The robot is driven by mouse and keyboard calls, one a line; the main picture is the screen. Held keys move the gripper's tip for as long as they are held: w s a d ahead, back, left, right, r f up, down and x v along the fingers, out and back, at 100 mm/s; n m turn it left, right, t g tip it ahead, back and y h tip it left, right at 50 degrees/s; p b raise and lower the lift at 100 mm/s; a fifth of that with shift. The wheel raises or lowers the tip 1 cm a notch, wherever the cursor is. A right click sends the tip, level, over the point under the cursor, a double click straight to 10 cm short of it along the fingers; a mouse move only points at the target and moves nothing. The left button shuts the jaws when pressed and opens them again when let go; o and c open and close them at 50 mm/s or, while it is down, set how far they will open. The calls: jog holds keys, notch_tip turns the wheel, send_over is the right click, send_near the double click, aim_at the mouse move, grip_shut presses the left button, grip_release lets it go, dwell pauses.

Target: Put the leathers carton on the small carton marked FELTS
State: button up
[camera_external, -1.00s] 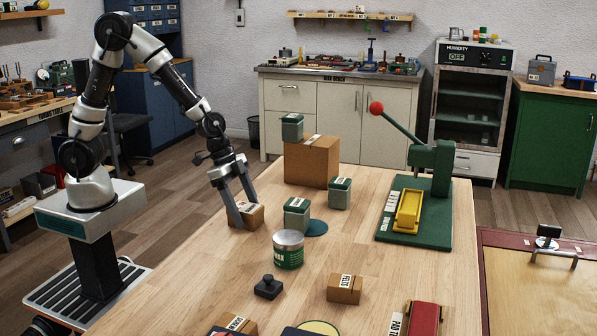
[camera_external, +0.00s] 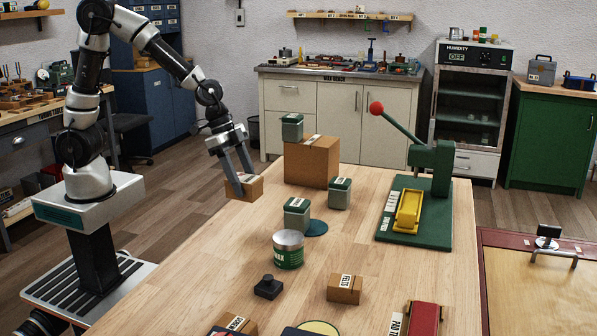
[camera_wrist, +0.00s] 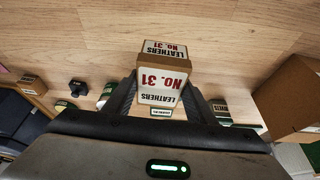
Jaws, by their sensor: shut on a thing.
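The leathers carton (camera_external: 245,187) is a small brown box. In the wrist view the carton (camera_wrist: 162,85) carries white labels reading LEATHERS NO. 31. My gripper (camera_external: 240,182) is shut on it and holds it tilted above the table's left edge; my gripper's fingers (camera_wrist: 165,100) flank the carton in the wrist view. The small carton marked FELTS (camera_external: 344,289) sits on the table at the front right of the held carton, with its label up and its top bare.
A WAX tin (camera_external: 288,250), a black knob-topped stamp (camera_external: 268,288) and green tins (camera_external: 297,215) stand between the two cartons. A large brown box (camera_external: 312,162) is behind. A green lever press (camera_external: 430,165) stands right. A red-topped item (camera_external: 424,318) lies near FELTS.

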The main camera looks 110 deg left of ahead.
jog(key=w+d+r+p, duration=0.15)
jog(key=w+r, duration=0.25)
jog(key=w, duration=0.7)
jog(key=r+p, duration=0.1)
jog(key=p, duration=0.5)
send_over(355, 283)
jog(key=s, duration=0.2)
jog(key=shift+n, duration=0.4)
notch_tip(355, 283, down, 9)
jog(key=shift+f+b, duration=0.2)
jog(key=shift+b, duration=0.4)
jog(key=shift+f, duration=0.2)
jog(key=o, duration=1.1)
jog(key=shift+c, duration=0.2)
